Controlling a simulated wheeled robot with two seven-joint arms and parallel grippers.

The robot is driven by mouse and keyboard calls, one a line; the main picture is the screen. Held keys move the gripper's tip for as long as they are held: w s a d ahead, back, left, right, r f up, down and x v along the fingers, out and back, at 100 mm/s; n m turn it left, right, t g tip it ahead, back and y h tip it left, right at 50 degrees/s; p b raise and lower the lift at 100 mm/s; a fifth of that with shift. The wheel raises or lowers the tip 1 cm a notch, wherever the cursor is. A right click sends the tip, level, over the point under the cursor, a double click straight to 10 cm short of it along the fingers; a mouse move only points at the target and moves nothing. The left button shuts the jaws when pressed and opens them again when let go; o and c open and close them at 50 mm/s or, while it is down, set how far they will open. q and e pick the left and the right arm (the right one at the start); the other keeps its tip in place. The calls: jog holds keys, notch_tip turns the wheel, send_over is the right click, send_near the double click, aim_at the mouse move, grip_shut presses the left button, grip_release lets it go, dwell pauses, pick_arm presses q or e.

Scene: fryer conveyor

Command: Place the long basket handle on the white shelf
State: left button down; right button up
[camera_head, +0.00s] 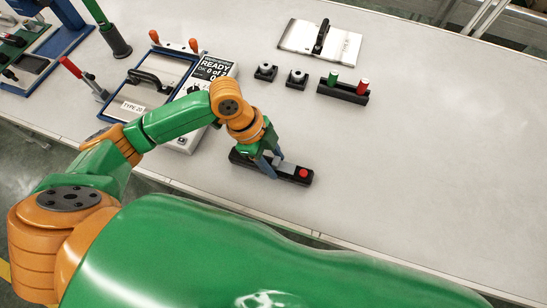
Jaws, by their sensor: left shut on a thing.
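My left gripper (268,170) points down at the near part of the grey table (430,150). I see nothing that is clearly a basket handle or a white shelf. A flat white plate (345,48) with a black handle lies at the back of the table. My right gripper is not in view.
A framed fixture (133,107) marked TYPE 20 and a display box (217,66) reading READY stand left of the gripper. Two small black blocks (265,73) (297,79) and a black holder (342,92) with green and red pegs stand behind. The table's right side is clear.

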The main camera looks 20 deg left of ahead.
pick_arm(q)
jog(key=shift+f, duration=0.15)
jog(key=shift+c, duration=1.7)
grip_release()
jog(key=v, duration=1.2)
jog(key=shift+r, duration=0.25)
